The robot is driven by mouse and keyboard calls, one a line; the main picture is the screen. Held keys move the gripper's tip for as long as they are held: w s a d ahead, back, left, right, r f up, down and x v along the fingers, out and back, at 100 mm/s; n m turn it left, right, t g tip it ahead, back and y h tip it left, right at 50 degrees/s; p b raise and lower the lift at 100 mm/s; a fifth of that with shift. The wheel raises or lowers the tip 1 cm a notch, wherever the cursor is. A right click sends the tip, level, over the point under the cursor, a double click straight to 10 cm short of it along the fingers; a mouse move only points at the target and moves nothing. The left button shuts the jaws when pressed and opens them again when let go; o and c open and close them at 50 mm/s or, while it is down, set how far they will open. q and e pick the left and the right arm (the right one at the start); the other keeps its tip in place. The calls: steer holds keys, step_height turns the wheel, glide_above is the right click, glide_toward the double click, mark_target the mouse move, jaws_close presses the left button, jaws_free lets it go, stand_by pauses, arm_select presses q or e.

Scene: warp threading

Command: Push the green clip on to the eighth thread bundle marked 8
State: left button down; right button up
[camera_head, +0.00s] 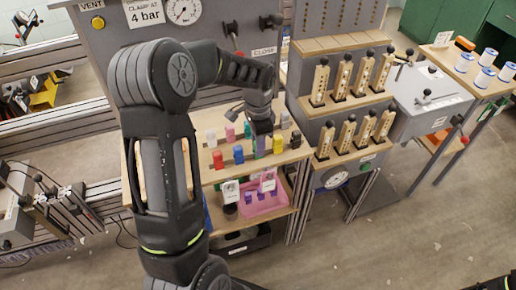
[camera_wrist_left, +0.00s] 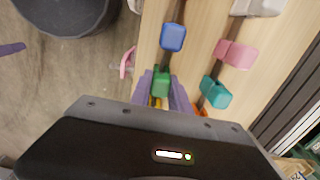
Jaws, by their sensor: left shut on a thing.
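A green clip (camera_wrist_left: 161,82) sits in the front row of coloured clips on the wooden shelf. My left gripper (camera_wrist_left: 163,92) is shut on it, with a purple finger on each side. In the head view my left gripper (camera_head: 261,138) reaches down over the shelf, largely hiding the clip. Upright wooden pieces with black knobs stand in two rows of several to the right; one (camera_head: 384,123) is at the right end of the lower row. I cannot read numbers on them or make out the bundle marked 8. My right gripper is out of view.
Near the held clip stand a blue clip (camera_wrist_left: 172,37), a pink clip (camera_wrist_left: 235,53), a teal clip (camera_wrist_left: 215,92), a red clip (camera_head: 218,159) and a yellow clip (camera_head: 277,143). A pink bin (camera_head: 262,203) is below the shelf. Open floor lies at the lower right.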

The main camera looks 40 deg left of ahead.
arm_select(q)
steer(key=shift+r, duration=0.1)
steer(key=shift+r+p, duration=2.2)
steer(key=shift+r, duration=0.7)
steer(key=shift+r, duration=0.1)
step_height(320, 180, up, 3)
steer(key=w+d+n+p, duration=0.1)
steer(key=d+p, duration=0.2)
steer(key=d+f+n+b, duration=0.3)
steer(key=d+f+n, duration=0.3)
steer(key=d+f, duration=0.8)
steer(key=shift+s+d+f, duration=0.25)
steer(key=shift+s+f, duration=0.05)
steer(key=shift+f, duration=0.05)
steer(key=shift+s, duration=0.1)
